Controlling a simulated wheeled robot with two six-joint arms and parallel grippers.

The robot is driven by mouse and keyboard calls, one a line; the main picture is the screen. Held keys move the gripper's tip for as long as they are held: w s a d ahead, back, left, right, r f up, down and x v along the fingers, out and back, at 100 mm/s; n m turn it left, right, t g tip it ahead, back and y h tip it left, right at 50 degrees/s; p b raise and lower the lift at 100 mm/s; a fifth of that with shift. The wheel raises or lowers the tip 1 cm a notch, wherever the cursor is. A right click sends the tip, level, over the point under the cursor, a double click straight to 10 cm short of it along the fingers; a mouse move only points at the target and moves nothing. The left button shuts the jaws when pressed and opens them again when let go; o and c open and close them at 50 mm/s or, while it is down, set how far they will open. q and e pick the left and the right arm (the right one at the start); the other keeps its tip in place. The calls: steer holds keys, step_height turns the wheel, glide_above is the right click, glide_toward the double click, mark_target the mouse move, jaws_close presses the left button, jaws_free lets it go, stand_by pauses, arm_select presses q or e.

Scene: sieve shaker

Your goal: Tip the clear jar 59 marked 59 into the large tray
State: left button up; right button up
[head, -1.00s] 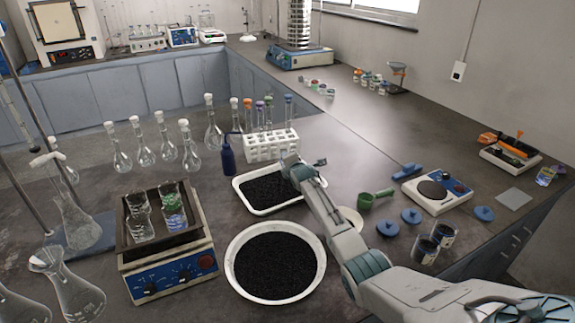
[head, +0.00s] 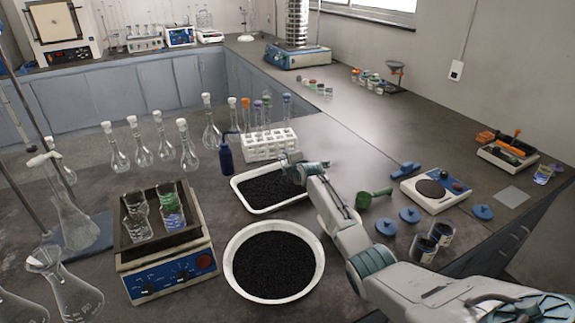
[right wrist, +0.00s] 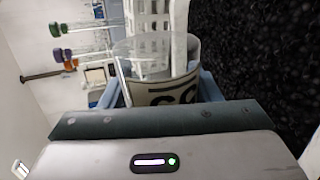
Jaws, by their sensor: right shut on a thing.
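The clear jar 59 (right wrist: 150,68) is in my right gripper (right wrist: 160,92) in the right wrist view. It is see-through with a pale label whose dark figures are partly hidden by the gripper. I see no contents in its visible upper part. In the head view my right gripper (head: 291,166) is over the far right part of the white rectangular tray (head: 240,200), which holds black granules. The jar cannot be made out clearly there. Black granules also fill the right side of the wrist view. My left gripper is not in view.
A round white dish (head: 231,283) of black granules stands in front of the tray. A white tube rack (head: 268,147) and a blue bottle (head: 226,158) stand close behind it. A shaker with beakers (head: 165,272) is left. A green scoop (head: 372,197) and balance (head: 436,192) are right.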

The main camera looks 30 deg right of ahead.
steer(key=shift+d+f+m+y+b, duration=0.2)
steer(key=shift+f+m+y+b, duration=0.1)
steer(key=shift+b, duration=0.15)
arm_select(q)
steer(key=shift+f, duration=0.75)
arm_select(e)
steer(key=shift+r, duration=0.15)
steer(key=shift+b, duration=0.4)
steer(key=m+b, duration=0.1)
steer(key=b, duration=0.1)
steer(key=f+m+y+b, duration=0.1)
steer(key=b, duration=0.1)
steer(key=shift+d+y+b, duration=0.3)
steer(key=shift+r+m, duration=0.2)
steer(key=shift+m, duration=0.2)
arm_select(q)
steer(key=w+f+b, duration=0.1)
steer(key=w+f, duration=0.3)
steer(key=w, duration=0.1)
arm_select(e)
steer(key=shift+d+r+m+t+y, duration=0.1)
steer(key=shift+m+t+y, duration=0.2)
arm_select(q)
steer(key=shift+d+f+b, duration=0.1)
steer(key=shift+b, duration=0.2)
